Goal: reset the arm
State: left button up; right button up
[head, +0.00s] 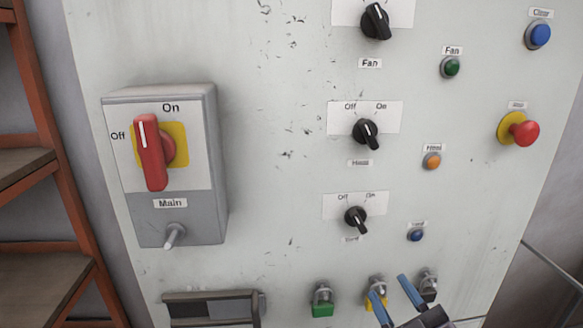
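My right gripper (388,284) comes in at the bottom edge, right of centre. Its two blue fingers are spread apart with nothing visible between them. They overlap the lower padlocks on the cabinet front in the picture; I cannot tell whether they touch. My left gripper is not in view. The grey control cabinet (270,130) fills most of the view. The main switch (152,152) is a red handle on a grey box at the left, standing upright between the Off and On labels.
Three black knobs (367,133) run down the middle. A red mushroom button (524,132) and several small round buttons sit at the right. A green padlock (323,302) hangs at the bottom. A dark bracketed part (212,305) is at lower left. Orange shelving (60,180) stands left.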

jog(key=w+d+f+m+g+h, duration=0.1)
jog(key=d+f+m+g+h, duration=0.15)
jog(key=f, duration=0.75)
jog(key=w+d+f+m+g+h, duration=0.1)
jog(key=d+f+m+g, duration=0.15)
jog(key=f, duration=0.75)
jog(key=s+d+f+m+g+h, duration=0.1)
jog(key=s+d+f+g, duration=0.1)
jog(key=s+f, duration=0.3)
jog(key=s+d+f+m+g+h, duration=0.1)
jog(key=s+d+f+m, duration=0.1)
jog(key=s+f, duration=0.3)
notch_tip(320, 180, down, 4)
jog(key=shift+d+g, duration=0.4)
jog(key=shift+d, duration=0.4)
jog(key=shift+s, duration=0.1)
